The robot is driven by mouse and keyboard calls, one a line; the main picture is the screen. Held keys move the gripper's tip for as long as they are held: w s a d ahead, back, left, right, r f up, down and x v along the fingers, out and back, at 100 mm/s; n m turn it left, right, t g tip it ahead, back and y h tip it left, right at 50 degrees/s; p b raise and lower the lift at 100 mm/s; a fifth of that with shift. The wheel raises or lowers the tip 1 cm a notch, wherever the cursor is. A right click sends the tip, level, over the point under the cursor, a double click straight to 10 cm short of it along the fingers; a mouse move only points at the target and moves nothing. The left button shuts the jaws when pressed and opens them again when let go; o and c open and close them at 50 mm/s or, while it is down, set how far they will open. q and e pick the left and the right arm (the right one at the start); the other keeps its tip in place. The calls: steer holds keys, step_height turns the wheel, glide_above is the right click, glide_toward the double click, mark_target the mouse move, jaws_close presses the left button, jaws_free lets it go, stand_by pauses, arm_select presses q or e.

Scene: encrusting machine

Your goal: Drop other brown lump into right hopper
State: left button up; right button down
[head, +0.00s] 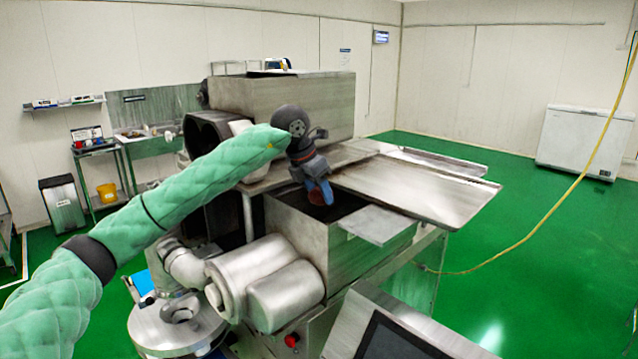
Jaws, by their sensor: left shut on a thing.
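My left gripper (319,188) reaches in from the left on its green-sleeved arm, fingers pointing down. It is shut on a brown lump (317,197), which shows as a small reddish-brown patch at the blue fingertips. The lump is over the dark opening of the near steel hopper (312,240) of the encrusting machine. I cannot tell how high it is above the opening. The hopper's inside is dark and its contents do not show. My right gripper is not in view.
A flat steel lid (378,224) covers the hopper's right part. A wide steel tray (420,190) spreads behind it. Steel cylinders (265,280) and a red button (291,340) are at the machine's front. A yellow hose (560,205) hangs at right. Green floor lies open on the right.

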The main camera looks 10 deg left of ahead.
mark_target(317, 189)
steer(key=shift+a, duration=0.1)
arm_select(q)
steer(key=o, duration=1.1)
steer(key=shift+a+r+b, duration=0.15)
steer(key=shift+r+b, duration=0.25)
steer(key=shift+b, duration=0.2)
steer(key=b+v, duration=0.2)
steer(key=v, duration=0.1)
steer(key=shift+s+r, duration=0.25)
steer(key=shift+b+v, duration=0.8)
steer(key=shift+v, duration=0.85)
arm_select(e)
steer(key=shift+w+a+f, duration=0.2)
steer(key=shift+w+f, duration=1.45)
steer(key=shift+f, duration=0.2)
